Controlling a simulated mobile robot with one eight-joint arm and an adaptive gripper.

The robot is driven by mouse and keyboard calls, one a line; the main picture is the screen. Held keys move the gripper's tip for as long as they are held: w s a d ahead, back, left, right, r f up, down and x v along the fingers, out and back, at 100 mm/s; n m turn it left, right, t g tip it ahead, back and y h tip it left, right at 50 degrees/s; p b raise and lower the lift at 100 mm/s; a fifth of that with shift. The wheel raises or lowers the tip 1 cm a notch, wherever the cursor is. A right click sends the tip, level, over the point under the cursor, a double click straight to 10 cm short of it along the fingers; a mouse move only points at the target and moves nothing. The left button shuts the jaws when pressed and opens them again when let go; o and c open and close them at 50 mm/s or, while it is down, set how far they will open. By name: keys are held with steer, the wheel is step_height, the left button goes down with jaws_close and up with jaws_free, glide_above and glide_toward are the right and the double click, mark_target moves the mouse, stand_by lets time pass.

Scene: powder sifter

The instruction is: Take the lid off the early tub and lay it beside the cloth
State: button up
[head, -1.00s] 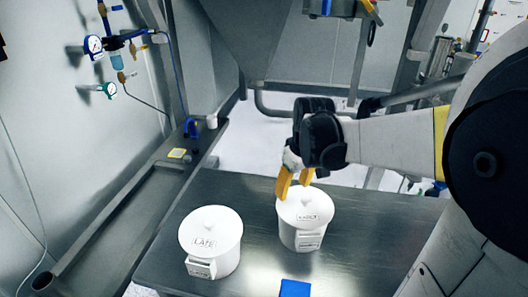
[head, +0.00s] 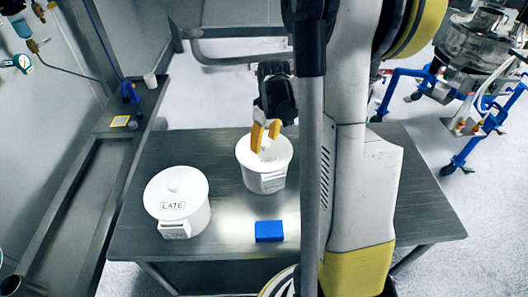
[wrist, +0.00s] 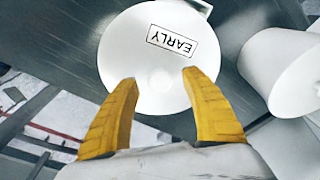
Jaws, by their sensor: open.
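The early tub (head: 264,180) is white and stands upright on the metal table. Its white lid (wrist: 157,62), marked EARLY, is on it, with a small knob (wrist: 160,80) at its centre. My gripper (head: 265,138) is open, its two yellow fingers over the lid's far part. In the wrist view the fingertips (wrist: 158,78) stand on either side of the knob, apart from it; I cannot tell their exact height. The blue cloth (head: 269,231) lies folded on the table in front of the early tub.
A second white tub (head: 178,205), its lid marked LATE, stands left of the early tub. The metal table (head: 420,215) has bare room right of the cloth, partly behind my arm. A wall ledge (head: 75,185) runs along the left.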

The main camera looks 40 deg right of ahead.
steer(key=shift+f, duration=0.75)
jaws_close()
steer(key=shift+r, duration=0.1)
